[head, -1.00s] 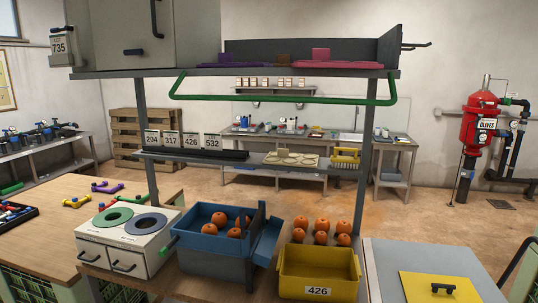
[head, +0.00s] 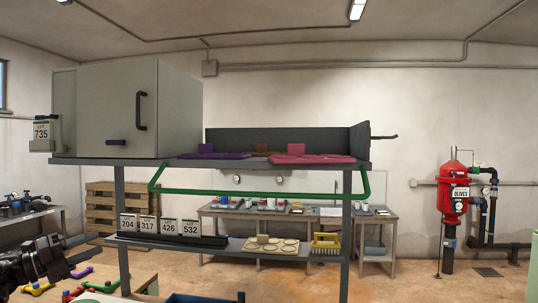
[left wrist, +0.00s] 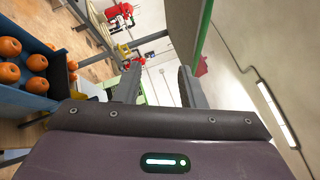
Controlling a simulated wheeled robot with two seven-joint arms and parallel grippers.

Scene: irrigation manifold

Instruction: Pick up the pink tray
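The pink tray (head: 318,159) lies on the right part of the high top shelf, seen almost edge-on, with an upright pink tab at its back. A brown tray (head: 262,153) and a purple tray (head: 212,155) lie to its left. My left gripper (head: 88,254) is at the lower left of the head view, well below and left of the pink tray. In the left wrist view its two fingers (left wrist: 158,88) stand apart with nothing between them. A small pinkish-red patch beyond the right finger there is too unclear to name. My right gripper is not in view.
A green rail (head: 255,195) runs below the top shelf's front. A grey cabinet (head: 150,108) fills the shelf's left, and a dark back panel (head: 280,140) stands behind the trays. The lower shelf holds number cards (head: 160,226) and a yellow basket (head: 326,243).

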